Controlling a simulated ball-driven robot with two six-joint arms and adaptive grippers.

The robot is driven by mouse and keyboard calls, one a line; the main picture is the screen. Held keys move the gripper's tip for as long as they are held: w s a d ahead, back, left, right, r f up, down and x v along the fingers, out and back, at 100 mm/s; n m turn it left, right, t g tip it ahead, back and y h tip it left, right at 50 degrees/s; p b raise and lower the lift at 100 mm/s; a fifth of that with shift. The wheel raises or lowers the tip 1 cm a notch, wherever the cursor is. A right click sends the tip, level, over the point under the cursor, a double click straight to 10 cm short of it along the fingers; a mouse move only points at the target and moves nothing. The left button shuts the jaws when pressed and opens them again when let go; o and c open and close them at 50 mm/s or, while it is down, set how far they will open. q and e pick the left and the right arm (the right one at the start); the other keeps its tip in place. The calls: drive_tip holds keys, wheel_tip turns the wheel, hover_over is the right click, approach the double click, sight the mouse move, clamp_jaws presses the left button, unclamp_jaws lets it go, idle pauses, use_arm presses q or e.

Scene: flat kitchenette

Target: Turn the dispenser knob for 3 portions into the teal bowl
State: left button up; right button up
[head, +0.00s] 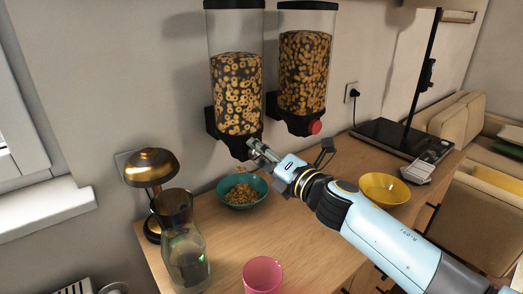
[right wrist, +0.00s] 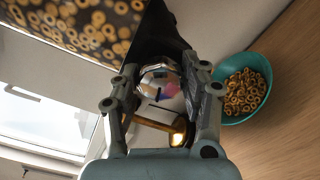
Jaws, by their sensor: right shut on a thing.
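The left cereal dispenser (head: 236,95) hangs on the wall, filled with ring cereal; its lower part also shows in the right wrist view (right wrist: 95,22). My right gripper (head: 254,148) is at the front of its dark outlet, shut on the shiny knob (right wrist: 160,78), which shows between the fingers in the right wrist view. In the head view the fingers mostly hide the knob. The teal bowl (head: 262,186) stands on the counter below the outlet, with cereal rings in it; it also shows in the right wrist view (right wrist: 262,62). My left gripper is not in view.
A second dispenser (head: 305,75) with a red knob (head: 315,127) hangs to the right. A brass lamp (head: 150,167), glass carafe (head: 186,255) and pink cup (head: 262,275) stand left and front. A yellow bowl (head: 384,190) lies beyond my right arm. The wooden counter (head: 225,232) is bare between them.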

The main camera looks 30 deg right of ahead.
drive_tip(key=shift+f+m+p, duration=0.1)
drive_tip(key=shift+m+p, duration=0.3)
drive_tip(key=shift+m, duration=1.3)
drive_tip(key=o, duration=1.2)
drive_tip(key=shift+c, duration=0.2)
drive_tip(key=s+d, duration=0.1)
drive_tip(key=s, duration=1.1)
drive_tip(key=shift+d, duration=0.35)
drive_tip(key=shift+m, duration=0.3)
